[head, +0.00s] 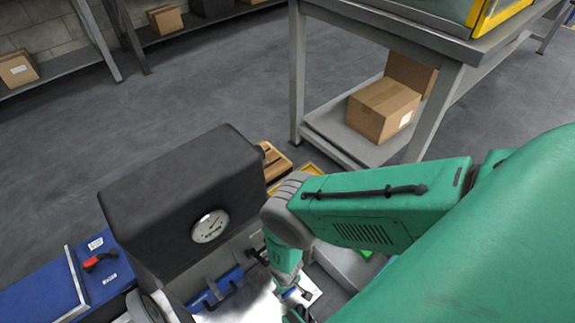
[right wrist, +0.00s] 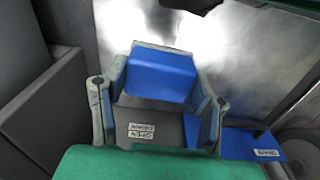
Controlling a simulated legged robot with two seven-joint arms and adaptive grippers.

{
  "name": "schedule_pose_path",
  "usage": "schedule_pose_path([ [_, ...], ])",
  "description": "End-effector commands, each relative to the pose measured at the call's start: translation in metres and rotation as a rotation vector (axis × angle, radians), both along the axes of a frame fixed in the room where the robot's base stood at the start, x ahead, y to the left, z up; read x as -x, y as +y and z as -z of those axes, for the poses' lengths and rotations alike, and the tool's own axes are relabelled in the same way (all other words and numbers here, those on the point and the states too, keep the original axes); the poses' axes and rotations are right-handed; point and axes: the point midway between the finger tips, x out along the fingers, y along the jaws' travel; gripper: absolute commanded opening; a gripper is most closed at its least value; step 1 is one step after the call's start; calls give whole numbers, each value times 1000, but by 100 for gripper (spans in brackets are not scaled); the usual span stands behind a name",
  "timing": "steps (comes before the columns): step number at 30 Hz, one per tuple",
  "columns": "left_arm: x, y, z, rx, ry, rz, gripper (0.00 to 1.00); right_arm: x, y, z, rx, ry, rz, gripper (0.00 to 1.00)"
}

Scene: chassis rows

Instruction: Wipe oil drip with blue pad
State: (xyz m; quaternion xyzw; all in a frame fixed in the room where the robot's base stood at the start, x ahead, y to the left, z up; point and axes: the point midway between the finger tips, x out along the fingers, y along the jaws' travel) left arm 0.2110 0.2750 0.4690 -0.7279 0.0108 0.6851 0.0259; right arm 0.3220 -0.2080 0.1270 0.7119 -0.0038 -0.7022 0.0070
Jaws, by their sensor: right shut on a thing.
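My right gripper (right wrist: 155,95) is shut on a blue pad (right wrist: 160,76), which sits between its two fingers over a shiny metal surface (right wrist: 235,50). In the head view my right gripper (head: 290,291) is at the bottom, beside the dark machine, and mostly hidden by my green arm. A dark patch (right wrist: 192,4) shows at the top edge of the right wrist view; I cannot tell whether it is the oil drip. My left gripper is not in view.
A dark machine housing with a gauge (head: 209,227) stands left of my arm. A grey table (head: 425,35) with a cardboard box (head: 383,109) underneath stands behind.

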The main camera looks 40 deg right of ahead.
Motion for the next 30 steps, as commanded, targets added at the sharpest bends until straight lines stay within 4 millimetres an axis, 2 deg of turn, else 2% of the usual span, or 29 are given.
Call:
schedule_pose_path([
  [1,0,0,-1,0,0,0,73,12,11,0,-12,21,14,29],
  [9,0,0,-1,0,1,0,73,12,11,1,-13,21,14,29],
  [19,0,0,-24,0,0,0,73,12,11,-27,-13,19,14,29],
  [30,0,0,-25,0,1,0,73,6,8,-31,-10,13,10,29],
])
